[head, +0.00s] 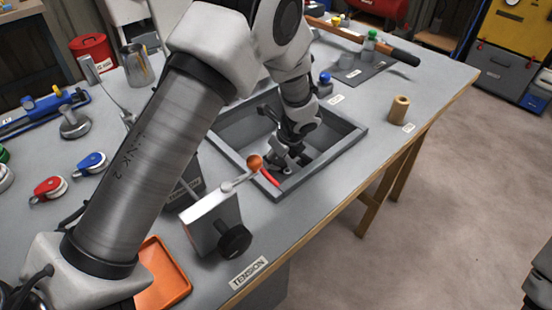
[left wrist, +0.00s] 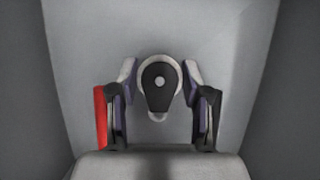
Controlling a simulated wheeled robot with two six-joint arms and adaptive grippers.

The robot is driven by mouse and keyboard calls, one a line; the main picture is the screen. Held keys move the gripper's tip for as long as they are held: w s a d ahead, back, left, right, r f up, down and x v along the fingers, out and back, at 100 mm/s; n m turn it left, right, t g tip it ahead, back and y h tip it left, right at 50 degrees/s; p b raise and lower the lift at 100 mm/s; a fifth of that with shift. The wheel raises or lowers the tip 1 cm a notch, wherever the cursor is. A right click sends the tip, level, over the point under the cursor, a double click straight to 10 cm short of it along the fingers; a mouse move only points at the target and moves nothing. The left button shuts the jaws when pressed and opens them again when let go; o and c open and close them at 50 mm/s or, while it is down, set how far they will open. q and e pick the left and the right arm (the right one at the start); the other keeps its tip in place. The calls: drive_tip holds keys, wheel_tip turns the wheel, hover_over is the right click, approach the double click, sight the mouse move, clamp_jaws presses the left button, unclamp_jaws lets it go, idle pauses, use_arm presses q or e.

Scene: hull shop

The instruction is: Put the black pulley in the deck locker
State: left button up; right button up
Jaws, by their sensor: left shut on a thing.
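The deck locker (head: 345,142) is a grey open-topped box sunk into the bench top. My left gripper (head: 286,163) points down inside its opening. In the left wrist view my left gripper (left wrist: 159,84) is shut on the black pulley (left wrist: 158,91), which has a black cheek, a pale rim and a pale round centre. Grey locker walls and floor surround it there. Whether the pulley touches the floor cannot be told. In the head view the pulley is mostly hidden by the gripper. My right gripper is not in view.
A grey tension device (head: 213,224) with an orange ball lever stands close at the locker's near left. A red pulley (head: 48,188), a blue pulley (head: 92,163) and an orange tray (head: 165,277) lie left.

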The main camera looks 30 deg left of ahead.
sight(288, 168)
use_arm(q)
drive_tip(key=shift+r, duration=0.1)
drive_tip(key=o, duration=1)
drive_tip(key=p+v, duration=0.3)
drive_tip(key=v, duration=0.9)
drive_tip(key=shift+s+p, duration=0.1)
drive_tip(key=shift+p, duration=0.2)
